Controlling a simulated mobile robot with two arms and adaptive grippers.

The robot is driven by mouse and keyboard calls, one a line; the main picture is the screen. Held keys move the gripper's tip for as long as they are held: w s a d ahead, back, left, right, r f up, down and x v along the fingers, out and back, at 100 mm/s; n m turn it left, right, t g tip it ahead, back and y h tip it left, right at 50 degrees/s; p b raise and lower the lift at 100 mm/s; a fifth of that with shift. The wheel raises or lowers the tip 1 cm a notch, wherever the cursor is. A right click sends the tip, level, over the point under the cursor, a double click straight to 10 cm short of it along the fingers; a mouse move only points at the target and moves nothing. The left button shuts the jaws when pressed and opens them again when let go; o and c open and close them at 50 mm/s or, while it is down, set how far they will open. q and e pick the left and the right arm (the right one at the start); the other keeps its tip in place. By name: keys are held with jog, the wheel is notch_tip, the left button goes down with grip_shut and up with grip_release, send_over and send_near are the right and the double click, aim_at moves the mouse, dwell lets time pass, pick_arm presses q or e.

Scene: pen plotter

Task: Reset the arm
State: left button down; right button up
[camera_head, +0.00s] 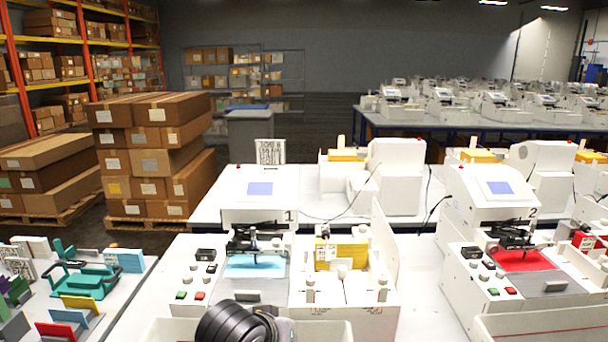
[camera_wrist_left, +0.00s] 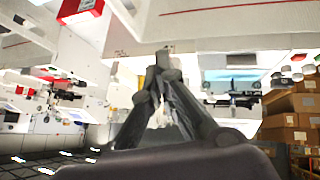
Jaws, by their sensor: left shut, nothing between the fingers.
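My left gripper (camera_wrist_left: 165,65) shows in the left wrist view with its dark fingers drawn together at the tips and nothing between them. Part of my own dark arm shows at the bottom of the head view, in front of plotter station 1 (camera_head: 266,295); the gripper's fingers are not visible there. The wrist picture looks upside down, with white machine surfaces above and around the fingers. My right gripper is in neither view. Station 1 holds a light blue sheet (camera_head: 256,266) under a black pen mechanism (camera_head: 257,240).
Station 2 (camera_head: 465,282) with a red sheet (camera_head: 524,261) stands to the right. A side table at lower left holds a teal carrier (camera_head: 84,279) and coloured pieces. Stacked cartons (camera_head: 150,163) and shelving stand behind at left. Floor shows between cartons and benches.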

pick_arm(q)
jog(key=s+a+f+m+g+y, duration=0.1)
jog(key=s+a+f, duration=0.55)
jog(key=s, duration=0.25)
jog(key=s+a+f+g+y, duration=0.1)
jog(key=s+a+f+g, duration=0.1)
jog(key=s+a+f, duration=0.45)
jog(key=s+a+f+m+g+y, duration=0.1)
jog(key=s+a+f, duration=0.5)
jog(key=s, duration=0.5)
notch_tip(320, 180, down, 37)
jog(key=s+d+g+b, duration=0.1)
jog(key=d+b, duration=0.1)
jog(key=b, duration=0.8)
jog(key=s+a+f+b, duration=0.1)
jog(key=s+f+b, duration=0.2)
jog(key=s+f, duration=0.5)
jog(key=s+a+f+g+b, duration=0.1)
jog(key=s+f+b, duration=0.3)
jog(key=s+f, duration=0.5)
notch_tip(320, 180, down, 7)
jog(key=shift+a+r, duration=0.1)
jog(key=shift+a, duration=0.65)
